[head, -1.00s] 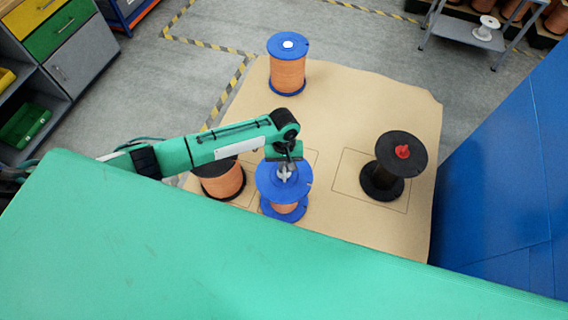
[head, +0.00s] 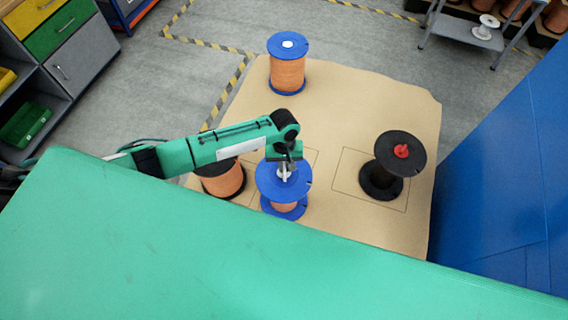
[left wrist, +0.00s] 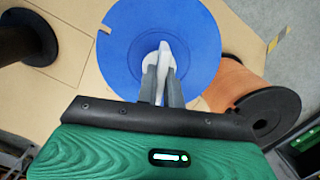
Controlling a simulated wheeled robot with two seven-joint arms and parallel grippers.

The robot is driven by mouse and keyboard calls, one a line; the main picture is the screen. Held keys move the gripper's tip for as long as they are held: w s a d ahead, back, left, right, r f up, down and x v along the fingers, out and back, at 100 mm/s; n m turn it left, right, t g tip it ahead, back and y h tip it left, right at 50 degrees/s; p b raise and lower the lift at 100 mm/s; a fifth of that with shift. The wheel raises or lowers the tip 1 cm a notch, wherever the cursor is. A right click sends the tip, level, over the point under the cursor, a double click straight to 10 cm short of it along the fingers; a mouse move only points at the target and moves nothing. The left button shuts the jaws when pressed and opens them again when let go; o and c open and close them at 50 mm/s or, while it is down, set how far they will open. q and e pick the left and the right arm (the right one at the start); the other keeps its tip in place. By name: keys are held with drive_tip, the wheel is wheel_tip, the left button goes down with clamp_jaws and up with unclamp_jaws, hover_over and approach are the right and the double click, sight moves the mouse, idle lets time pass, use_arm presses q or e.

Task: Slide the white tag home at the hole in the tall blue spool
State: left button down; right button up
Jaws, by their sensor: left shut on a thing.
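The tall blue spool (head: 270,188) stands near the front of the cardboard sheet, with copper-coloured winding under its wide blue top flange. The flange also fills the upper middle of the left wrist view (left wrist: 195,40). My left gripper (head: 284,168) is over the middle of the flange and points down. In the left wrist view my left gripper (left wrist: 160,78) is shut on the white tag (left wrist: 165,55), whose upper part shows between and beyond the fingers. The tag is at the flange's centre; its lower end and the hole are hidden. My right gripper is not in view.
A black spool with a red piece (head: 402,151) stands to the right in a drawn rectangle. An orange-wound spool (head: 224,182) stands close on the left, under my arm. Another blue spool with a white top piece (head: 288,75) stands at the back. Bare cardboard (head: 345,110) lies between.

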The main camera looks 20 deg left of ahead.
use_arm(q)
drive_tip(key=shift+f, duration=0.2)
drive_tip(key=shift+f+b, duration=0.45)
drive_tip(key=shift+f, duration=0.45)
idle(0.4)
drive_tip(key=c, duration=1.5)
unclamp_jaws()
drive_tip(key=shift+o, duration=0.2)
wheel_tip(320, 180, up, 14)
drive_tip(key=w, duration=0.1)
drive_tip(key=shift+w+a+f+b, duration=0.25)
drive_tip(key=shift+a+b, duration=0.1)
drive_tip(key=shift+b, duration=0.1)
